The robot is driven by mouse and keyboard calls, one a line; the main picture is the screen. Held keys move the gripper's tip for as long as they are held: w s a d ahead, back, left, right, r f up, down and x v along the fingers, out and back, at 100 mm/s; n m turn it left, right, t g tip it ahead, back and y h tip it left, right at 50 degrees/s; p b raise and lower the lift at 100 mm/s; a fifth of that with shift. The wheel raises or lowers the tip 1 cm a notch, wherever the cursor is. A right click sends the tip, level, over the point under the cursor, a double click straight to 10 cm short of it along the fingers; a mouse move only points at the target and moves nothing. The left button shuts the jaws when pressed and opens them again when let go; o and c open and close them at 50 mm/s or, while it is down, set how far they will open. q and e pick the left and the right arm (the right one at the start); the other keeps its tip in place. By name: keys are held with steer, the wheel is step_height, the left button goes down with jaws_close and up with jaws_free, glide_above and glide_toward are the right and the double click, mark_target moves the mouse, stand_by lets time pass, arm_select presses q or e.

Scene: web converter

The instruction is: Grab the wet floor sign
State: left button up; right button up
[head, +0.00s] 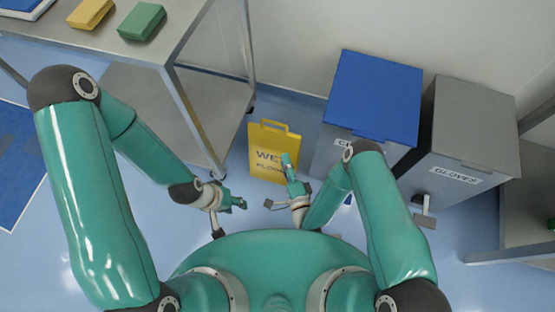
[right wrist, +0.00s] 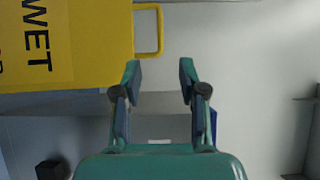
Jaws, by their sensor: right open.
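The yellow wet floor sign (head: 266,142) stands on the floor between the steel table and the blue-lidded bin, with its handle at the top. In the right wrist view the sign (right wrist: 85,45) fills the upper left, and its loop handle (right wrist: 159,30) lies just ahead of the fingertips, slightly to the left. My right gripper (head: 287,162) is open and empty; in the head view it covers part of the sign's right side. It also shows in the right wrist view (right wrist: 159,70). My left gripper (head: 240,203) is low, left of the sign; its fingers are too small to read.
A blue-lidded bin (head: 374,95) and a grey-lidded bin (head: 470,125) stand close on the right of the sign. A steel table (head: 185,22) with yellow and green packs stands at the left. A wall is behind.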

steer(key=b, duration=0.8)
glide_toward(274, 123)
steer(key=x, duration=0.6)
steer(key=b+x, duration=0.1)
steer(key=x, duration=0.2)
steer(key=shift+f, duration=0.35)
steer(key=shift+w+a, duration=0.15)
steer(key=shift+w, duration=0.4)
jaws_close()
